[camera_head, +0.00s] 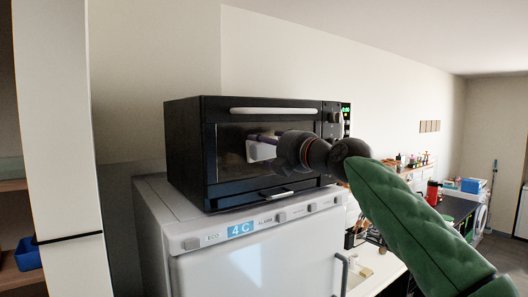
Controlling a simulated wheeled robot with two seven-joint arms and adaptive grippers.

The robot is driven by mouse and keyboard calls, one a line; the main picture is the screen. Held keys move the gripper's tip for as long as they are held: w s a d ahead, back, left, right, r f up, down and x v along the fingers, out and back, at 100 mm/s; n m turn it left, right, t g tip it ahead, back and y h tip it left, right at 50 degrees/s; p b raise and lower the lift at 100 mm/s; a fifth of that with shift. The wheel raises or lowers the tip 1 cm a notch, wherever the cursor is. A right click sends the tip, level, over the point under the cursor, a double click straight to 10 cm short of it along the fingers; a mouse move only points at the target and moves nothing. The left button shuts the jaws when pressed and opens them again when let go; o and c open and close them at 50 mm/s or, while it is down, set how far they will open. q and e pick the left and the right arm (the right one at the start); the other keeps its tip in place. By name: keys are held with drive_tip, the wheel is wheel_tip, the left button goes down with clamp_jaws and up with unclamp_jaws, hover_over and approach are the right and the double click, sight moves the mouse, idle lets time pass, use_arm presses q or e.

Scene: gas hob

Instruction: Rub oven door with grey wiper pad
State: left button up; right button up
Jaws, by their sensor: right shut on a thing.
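The black oven (187,150) stands on top of a white fridge. Its dark glass oven door (230,172) faces me, with a pale bar handle along the top edge. My right gripper (272,140) reaches in from the right in front of the door and is shut on the grey wiper pad (260,152). The pad looks pale and flat and is at the door's glass. I cannot tell whether it touches the glass. The gripper's fingers are small and partly hidden by my wrist. My left gripper is not in view.
The white fridge (240,266) under the oven shows a label strip and a handle. A tall white panel (62,130) stands at the left beside shelves with a blue bin (28,254). A cluttered counter with a red container (433,192) runs back at the right.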

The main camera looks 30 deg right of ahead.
sight(257, 147)
drive_tip(key=shift+w+d+b, duration=0.2)
drive_tip(key=shift+d+b, duration=0.25)
drive_tip(key=shift+d, duration=3.2)
drive_tip(key=shift+a+b, duration=1.05)
drive_tip(key=shift+a, duration=1.8)
drive_tip(key=shift+s+a, duration=0.15)
drive_tip(key=shift+a, duration=1.2)
drive_tip(key=shift+s+a, duration=0.1)
drive_tip(key=shift+a, duration=1.2)
drive_tip(key=shift+r+p, duration=0.3)
drive_tip(key=shift+r, duration=0.15)
drive_tip(key=shift+w+d+f, duration=0.1)
drive_tip(key=shift+d, duration=1.1)
drive_tip(key=shift+w+d, duration=0.1)
drive_tip(key=shift+d, duration=1.1)
drive_tip(key=d, duration=0.6)
drive_tip(key=shift+w, duration=0.3)
